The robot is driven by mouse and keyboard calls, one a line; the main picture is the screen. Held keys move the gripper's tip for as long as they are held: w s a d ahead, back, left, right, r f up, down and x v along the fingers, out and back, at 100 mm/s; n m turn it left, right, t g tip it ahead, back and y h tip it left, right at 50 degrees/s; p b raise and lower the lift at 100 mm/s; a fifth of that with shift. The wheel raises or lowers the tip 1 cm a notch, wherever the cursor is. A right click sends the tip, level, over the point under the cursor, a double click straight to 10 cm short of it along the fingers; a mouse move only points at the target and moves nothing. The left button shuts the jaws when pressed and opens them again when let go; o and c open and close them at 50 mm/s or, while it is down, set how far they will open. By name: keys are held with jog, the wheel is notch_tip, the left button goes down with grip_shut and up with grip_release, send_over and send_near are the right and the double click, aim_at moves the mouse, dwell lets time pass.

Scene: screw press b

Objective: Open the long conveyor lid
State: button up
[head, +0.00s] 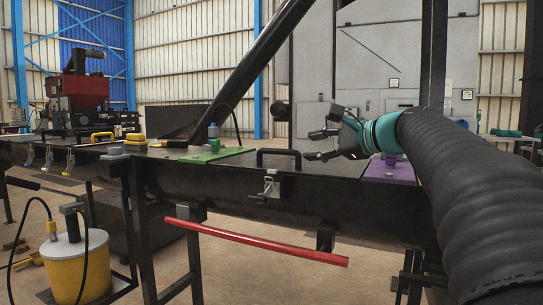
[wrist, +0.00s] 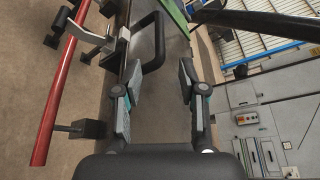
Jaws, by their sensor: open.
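The long conveyor lid (head: 325,168) is a dark flat plate on top of the conveyor trough and lies flat. Its black bar handle (head: 279,152) stands near the front edge; in the wrist view the handle (wrist: 160,48) is ahead of my fingers. A metal toggle latch (head: 270,187) sits on the trough's front side below the handle; I cannot tell whether it is fastened. My gripper (head: 314,144) is open and empty, above the lid and to the right of the handle. In the wrist view the lid (wrist: 163,115) shows between the fingers of my gripper (wrist: 160,70).
A red bar (head: 255,240) runs along the trough's front. A green mat (head: 215,155) with a bottle (head: 213,133) lies left of the handle, and a purple mat (head: 385,175) lies to the right. A slanted black tube (head: 255,62) rises behind. A yellow bucket (head: 75,268) stands on the floor.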

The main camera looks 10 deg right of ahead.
aim_at(282, 151)
jog(key=x, duration=1.2)
jog(key=shift+w+a+f, duration=0.15)
jog(key=shift+w+a, duration=0.05)
jog(key=shift+w, duration=0.05)
jog(key=shift+c, duration=0.2)
grip_shut()
